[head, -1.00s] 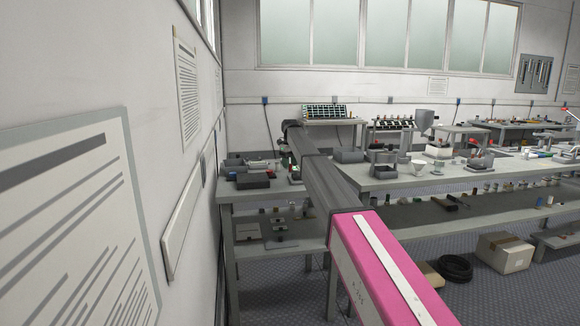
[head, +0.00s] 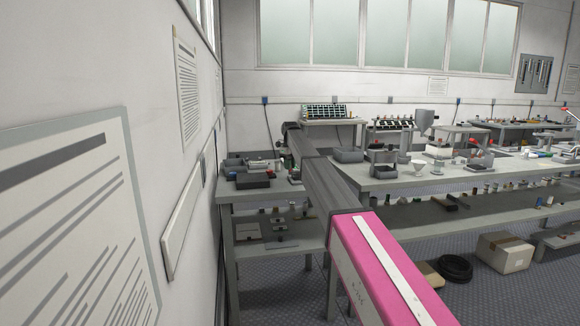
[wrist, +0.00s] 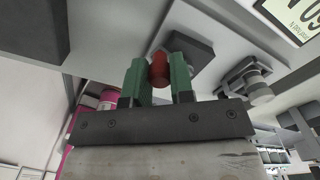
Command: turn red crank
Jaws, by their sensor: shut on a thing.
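The red crank's grip (wrist: 158,64) shows in the wrist view as a short red cylinder, with a dark grey block (wrist: 188,50) close behind it. My gripper (wrist: 158,76) has two green fingers, one on each side of the red piece, and is shut on it. The rest of the crank is mostly hidden by the fingers and the block. In the head view my arm reaches to the far left end of the workbench (head: 400,182). The gripper and crank are too small and covered there to make out well.
A dark tray (head: 253,180) and small parts lie on the left end of the bench. The wall (head: 190,130) is close on the left. A cardboard box (head: 505,253) sits below.

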